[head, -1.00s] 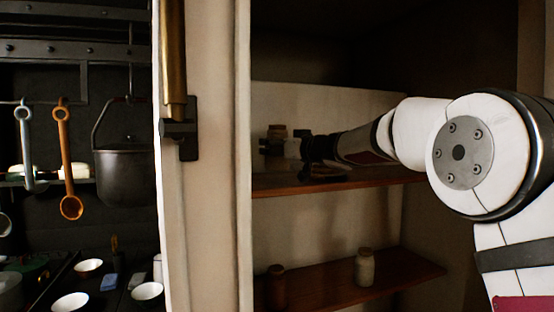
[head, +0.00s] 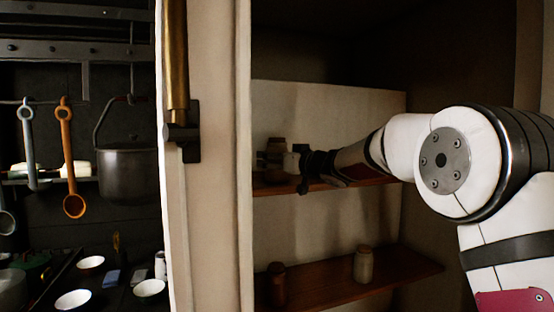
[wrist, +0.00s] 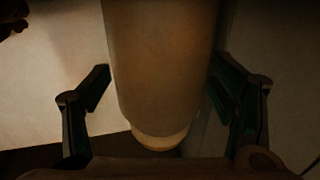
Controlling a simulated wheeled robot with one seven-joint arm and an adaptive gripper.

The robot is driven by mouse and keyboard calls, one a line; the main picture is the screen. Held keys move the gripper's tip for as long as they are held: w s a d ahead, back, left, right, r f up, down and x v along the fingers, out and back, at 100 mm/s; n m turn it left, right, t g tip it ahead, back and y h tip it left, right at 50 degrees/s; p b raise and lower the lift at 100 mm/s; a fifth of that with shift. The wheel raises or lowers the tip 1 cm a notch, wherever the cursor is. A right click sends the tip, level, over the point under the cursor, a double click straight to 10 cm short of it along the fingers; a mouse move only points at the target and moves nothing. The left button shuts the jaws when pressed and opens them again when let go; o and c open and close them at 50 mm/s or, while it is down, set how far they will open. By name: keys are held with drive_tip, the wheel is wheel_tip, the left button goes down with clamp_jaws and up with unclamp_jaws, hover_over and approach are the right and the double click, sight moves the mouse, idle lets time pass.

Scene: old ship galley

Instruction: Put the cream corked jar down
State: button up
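The cream corked jar (head: 277,146) is upright at the left end of the upper shelf, dim in the head view. My gripper (head: 277,158) reaches in from the right, level with the jar. In the wrist view its fingers (wrist: 162,82) lie on both sides of the jar and appear to press on it. The jar's base is close to the upper shelf (head: 350,188); I cannot tell if it touches.
The lower shelf (head: 405,275) carries a pale corked jar (head: 363,265) and a dark jar (head: 277,287). A cream cabinet post (head: 215,220) stands just left of the shelves. Free board shows between the lower jars. A hanging pot and ladles are further left.

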drive_tip(key=shift+r, duration=0.1)
drive_tip(key=shift+s+d+r, duration=0.1)
drive_tip(key=shift+s, duration=0.05)
drive_tip(key=v, duration=1.1)
drive_tip(key=shift+s, duration=0.3)
drive_tip(key=shift+d, duration=0.15)
drive_tip(key=s+d+f+m+g+h, duration=0.1)
drive_tip(key=s+d+f+m+h, duration=0.15)
drive_tip(key=s+d+h, duration=0.5)
drive_tip(key=s+d+f+m+g+h, duration=0.15)
drive_tip(key=s+d+m+h, duration=0.3)
drive_tip(key=s, duration=0.65)
drive_tip(key=s+f+g, duration=0.2)
drive_tip(key=s+f, duration=0.3)
drive_tip(key=s, duration=0.3)
drive_tip(key=s+a+f+g+y, duration=0.1)
drive_tip(key=s+f+g, duration=0.1)
drive_tip(key=s+f, duration=0.3)
drive_tip(key=s+a+f+g+y, duration=0.1)
drive_tip(key=s+f+g, duration=0.2)
drive_tip(key=s, duration=0.9)
wheel_tip(320, 180, down, 2)
drive_tip(key=shift+a+f, duration=0.2)
drive_tip(key=shift+f, duration=0.05)
